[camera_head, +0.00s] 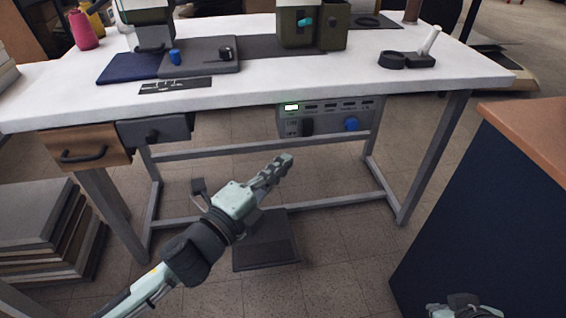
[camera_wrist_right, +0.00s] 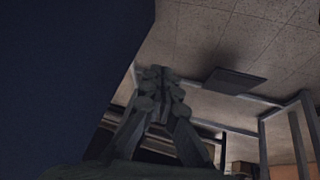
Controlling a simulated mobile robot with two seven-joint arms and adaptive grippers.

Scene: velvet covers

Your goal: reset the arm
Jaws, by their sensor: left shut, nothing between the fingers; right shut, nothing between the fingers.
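My left gripper (camera_head: 280,167) is in the head view, in front of the white table and below the level of its top. Its fingers are together with nothing between them, and they point up and to the right. My left arm comes in from the bottom left. My right gripper (camera_wrist_right: 161,80) shows in the right wrist view, with its fingertips together and empty. In the head view only a small part of my right arm shows at the bottom right edge.
The white table (camera_head: 300,78) holds a navy folder (camera_head: 125,68), an olive container (camera_head: 298,22) and a black holder (camera_head: 407,61). A blue-sided cabinet (camera_head: 480,215) stands at the right. Stacked boards (camera_head: 40,230) lie at the left. A dark pedal plate (camera_head: 266,240) is on the floor.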

